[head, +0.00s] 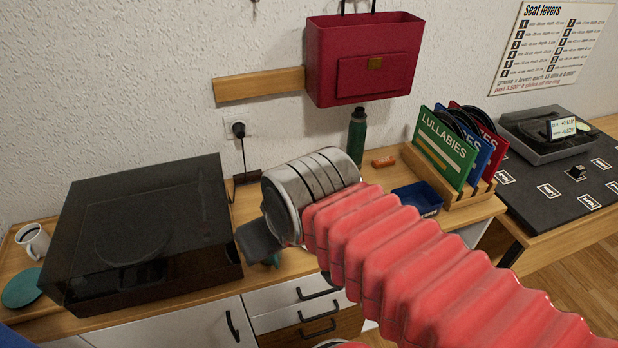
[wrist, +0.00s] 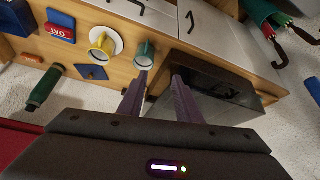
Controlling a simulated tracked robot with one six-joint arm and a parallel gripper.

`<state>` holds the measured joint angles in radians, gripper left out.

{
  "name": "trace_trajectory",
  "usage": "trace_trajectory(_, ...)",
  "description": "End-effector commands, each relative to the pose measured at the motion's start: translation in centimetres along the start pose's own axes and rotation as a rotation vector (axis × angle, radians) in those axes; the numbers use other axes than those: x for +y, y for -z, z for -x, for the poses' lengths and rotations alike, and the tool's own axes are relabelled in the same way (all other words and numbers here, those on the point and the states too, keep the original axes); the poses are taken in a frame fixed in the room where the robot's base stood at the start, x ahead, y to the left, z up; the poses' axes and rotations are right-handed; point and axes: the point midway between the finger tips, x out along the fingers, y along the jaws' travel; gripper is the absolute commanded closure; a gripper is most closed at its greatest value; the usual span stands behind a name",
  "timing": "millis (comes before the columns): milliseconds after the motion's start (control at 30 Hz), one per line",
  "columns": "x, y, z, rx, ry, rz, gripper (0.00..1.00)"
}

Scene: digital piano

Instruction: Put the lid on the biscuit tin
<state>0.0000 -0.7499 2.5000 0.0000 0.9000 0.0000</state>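I cannot pick out the biscuit tin with certainty. A flat teal disc (head: 22,287), perhaps the lid, lies at the far left by a white mug. My gripper (wrist: 160,74) is open, with nothing visible between its two fingers. A round teal vessel (wrist: 145,54) with an open top stands on the cabinet just beyond the left fingertip in the wrist view. In the head view my arm hides most of it; a teal bit (head: 272,260) shows under my gripper.
A black dust-covered record player (head: 142,230) fills the left of the cabinet top. A yellow cup (wrist: 101,43) on a white saucer stands beside the teal vessel.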

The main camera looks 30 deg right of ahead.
Motion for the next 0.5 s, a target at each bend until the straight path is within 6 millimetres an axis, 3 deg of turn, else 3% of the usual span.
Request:
trace_trajectory(300, 0.00, 0.00, 0.00, 0.000, 0.000, 0.000, 0.69)
trace_trajectory(433, 0.06, 0.19, 0.03, -0.001, -0.001, -0.002, 0.60)
trace_trajectory(500, 0.19, 0.56, -0.01, -0.003, -0.003, -0.006, 0.60)
